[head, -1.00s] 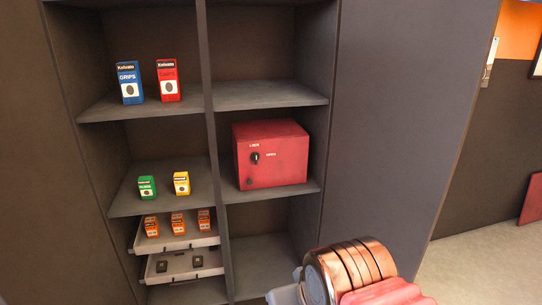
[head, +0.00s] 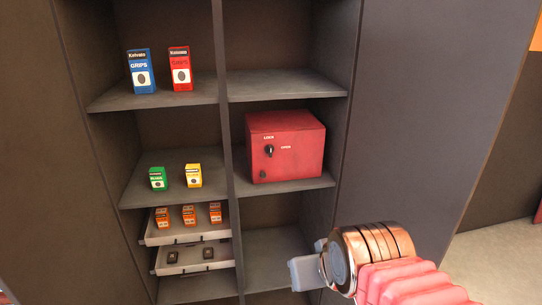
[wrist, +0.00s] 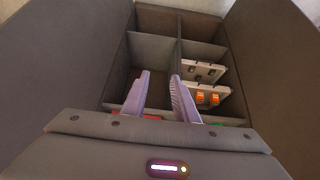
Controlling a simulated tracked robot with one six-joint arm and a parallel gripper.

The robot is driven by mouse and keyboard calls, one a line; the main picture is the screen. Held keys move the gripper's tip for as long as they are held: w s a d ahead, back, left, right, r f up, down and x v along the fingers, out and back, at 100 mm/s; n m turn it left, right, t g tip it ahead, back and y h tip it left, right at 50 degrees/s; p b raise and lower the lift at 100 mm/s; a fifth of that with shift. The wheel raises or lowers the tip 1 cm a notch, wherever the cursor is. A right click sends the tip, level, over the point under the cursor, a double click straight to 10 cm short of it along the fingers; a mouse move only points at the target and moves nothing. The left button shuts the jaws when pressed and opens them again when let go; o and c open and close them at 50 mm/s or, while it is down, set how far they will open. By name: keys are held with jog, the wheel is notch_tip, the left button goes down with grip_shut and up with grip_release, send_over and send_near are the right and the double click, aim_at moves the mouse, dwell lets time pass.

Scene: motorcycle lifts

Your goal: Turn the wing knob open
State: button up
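The black wing knob (head: 269,151) is on the front of a red metal box (head: 303,158) on the right-hand middle shelf. A LOCK label is above it and an OPEN label to its right. The knob looks roughly upright, but it is too small to read its angle surely. My gripper (head: 308,258) is in front of the shelves, low and right of the knob and apart from it. In the wrist view its two fingers (wrist: 160,82) are parted with nothing between them. A red strip (wrist: 124,115) shows behind them, probably the box; the knob is not visible there.
Blue (head: 141,72) and red (head: 180,69) cartons stand on the upper left shelf. Green (head: 157,178) and yellow (head: 193,176) ones stand below. Two pulled-out trays (head: 195,266) hold small items. A tall cabinet side panel (head: 425,110) is to the right.

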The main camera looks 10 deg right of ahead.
aim_at(271, 152)
jog(key=w+r+t, duration=0.3)
jog(key=w+t, duration=0.8)
jog(key=w, duration=1.8)
jog(key=shift+w+d+r, duration=0.15)
jog(key=shift+w+r, duration=0.05)
jog(key=w, duration=1.3)
jog(key=shift+w, duration=0.4)
jog(key=shift+c, duration=0.4)
grip_shut()
jog(key=shift+a, duration=0.25)
jog(key=shift+d, duration=0.2)
